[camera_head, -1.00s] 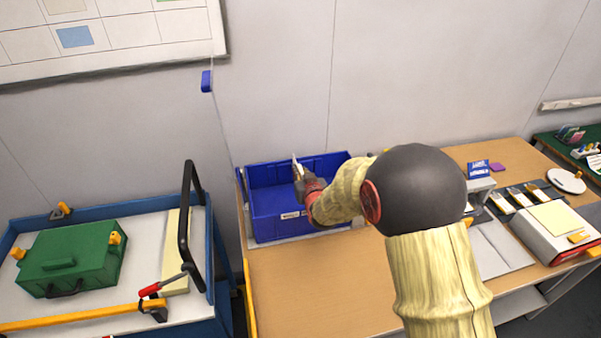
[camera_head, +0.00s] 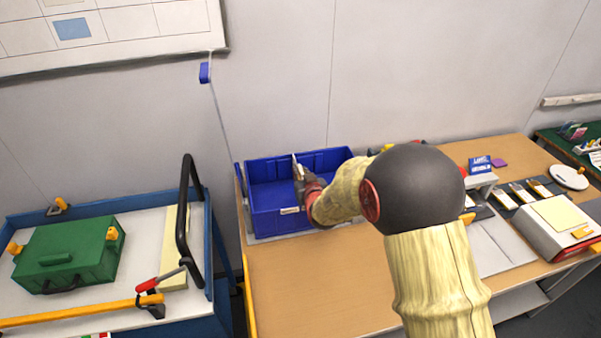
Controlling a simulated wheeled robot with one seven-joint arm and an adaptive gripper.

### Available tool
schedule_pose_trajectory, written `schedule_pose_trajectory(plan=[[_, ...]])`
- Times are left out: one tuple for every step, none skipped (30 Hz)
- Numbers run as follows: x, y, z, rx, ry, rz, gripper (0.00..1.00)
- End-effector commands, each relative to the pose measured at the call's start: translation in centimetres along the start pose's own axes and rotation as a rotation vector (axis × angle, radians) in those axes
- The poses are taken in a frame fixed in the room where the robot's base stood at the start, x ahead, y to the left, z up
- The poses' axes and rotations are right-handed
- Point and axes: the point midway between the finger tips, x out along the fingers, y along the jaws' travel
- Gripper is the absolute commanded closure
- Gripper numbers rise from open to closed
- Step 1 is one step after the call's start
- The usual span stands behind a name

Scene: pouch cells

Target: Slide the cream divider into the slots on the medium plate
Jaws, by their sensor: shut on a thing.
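A thin pale divider (camera_head: 294,166) stands about upright, seen nearly edge-on, near the middle of a blue bin (camera_head: 265,226). The bin sits at the back left of the wooden table. My gripper (camera_head: 301,180) is at the bin's middle, reaching in over its front side, and is shut on the divider. The divider's lower part is hidden by my gripper and the bin's front wall, so I cannot tell whether it sits in any slots. I cannot make out a separate medium plate.
The wooden table (camera_head: 290,285) is clear in front of the bin. A blue cart (camera_head: 215,262) with a green case (camera_head: 68,255) and a black handle (camera_head: 184,215) stands at the left. A grey mat and a white-and-red box (camera_head: 550,232) lie at the right.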

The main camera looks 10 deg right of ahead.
Motion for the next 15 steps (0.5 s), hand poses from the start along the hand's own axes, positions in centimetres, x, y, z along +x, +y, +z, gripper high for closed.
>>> schedule_pose_trajectory(plan=[[0.1,0.0,0.2,0.0,0.001,0.0,1.0],[0.1,0.0,0.2,0.0,0.001,0.0,1.0],[0.1,0.0,0.3,0.0,0.001,0.0,1.0],[0.1,0.0,0.4,0.0,0.001,0.0,1.0],[0.2,0.0,0.4,0.0,0.001,0.0,1.0],[0.2,0.0,0.5,0.0,0.001,0.0,1.0],[0.2,0.0,0.6,0.0,0.001,0.0,1.0],[0.2,0.0,0.7,0.0,0.001,0.0,1.0],[0.2,0.0,0.7,0.0,0.001,0.0,1.0],[0.3,0.0,0.8,0.0,0.001,0.0,1.0],[0.3,0.0,0.9,0.0,0.001,0.0,1.0],[0.3,0.0,0.9,0.0,0.001,0.0,1.0],[0.3,0.0,1.0,0.0,0.001,0.0,1.0],[0.4,0.0,1.1,0.0,0.001,0.0,1.0],[0.4,0.0,1.2,0.0,0.001,0.0,1.0]])
